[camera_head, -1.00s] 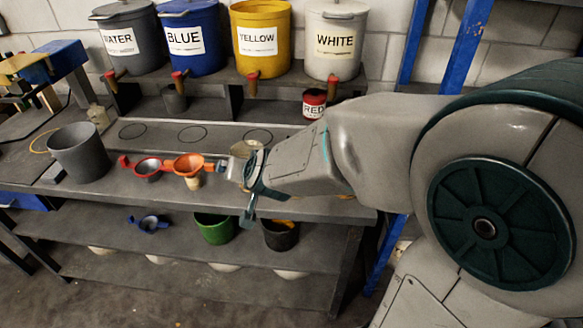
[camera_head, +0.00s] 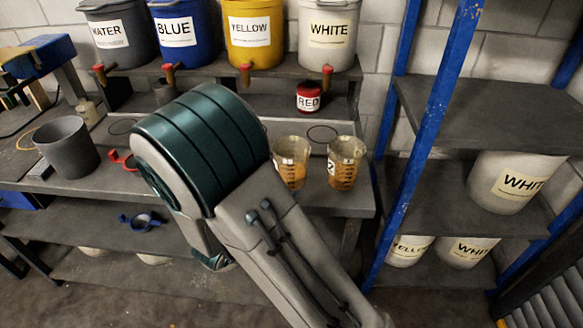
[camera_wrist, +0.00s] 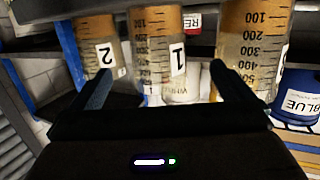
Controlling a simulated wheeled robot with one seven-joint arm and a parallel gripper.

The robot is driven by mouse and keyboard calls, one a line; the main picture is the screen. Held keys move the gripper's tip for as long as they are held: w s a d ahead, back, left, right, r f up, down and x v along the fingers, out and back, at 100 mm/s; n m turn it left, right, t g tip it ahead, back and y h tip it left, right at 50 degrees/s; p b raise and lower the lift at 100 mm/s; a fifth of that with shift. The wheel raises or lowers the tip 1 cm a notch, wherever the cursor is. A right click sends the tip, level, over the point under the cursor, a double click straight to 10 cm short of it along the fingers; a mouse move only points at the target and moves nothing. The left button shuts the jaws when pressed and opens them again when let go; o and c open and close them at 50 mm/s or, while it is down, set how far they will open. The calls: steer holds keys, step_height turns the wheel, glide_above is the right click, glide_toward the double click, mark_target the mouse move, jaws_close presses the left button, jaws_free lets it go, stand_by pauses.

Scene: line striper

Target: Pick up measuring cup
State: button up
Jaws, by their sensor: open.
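In the wrist view, a cup labelled 2 (camera_wrist: 97,30), a cup labelled 1 (camera_wrist: 155,45) and a third cup (camera_wrist: 252,45) stand side by side. My gripper (camera_wrist: 160,75) is open. Its fingers lie apart with the cup labelled 1 in the gap between them in the picture. I cannot tell whether they touch it. My arm hides the gripper in the head view.
A grey bucket (camera_head: 66,148) stands at the bench's left. Labelled tubs, including yellow (camera_head: 249,35) and white (camera_head: 327,40), line the upper shelf. A red can (camera_head: 310,97) is behind the cups. A blue post (camera_head: 425,140) rises to their right. A blue scoop (camera_head: 143,220) is on the lower shelf.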

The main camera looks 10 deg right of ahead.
mark_target(288, 170)
steer(key=x, duration=0.5)
steer(key=shift+w, duration=0.15)
steer(key=shift+s+f+p+x, duration=0.15)
steer(key=shift+p+x, duration=0.3)
steer(key=shift+x, duration=0.9)
steer(key=shift+s+f+p+x, duration=0.15)
steer(key=shift+p+x, duration=0.25)
steer(key=shift+x, duration=1)
steer(key=shift+w+d, duration=0.1)
steer(key=shift+d, duration=0.1)
steer(key=shift+c, duration=0.3)
steer(key=c, duration=1)
steer(key=shift+c, duration=0.7)
steer(key=shift+r, duration=0.15)
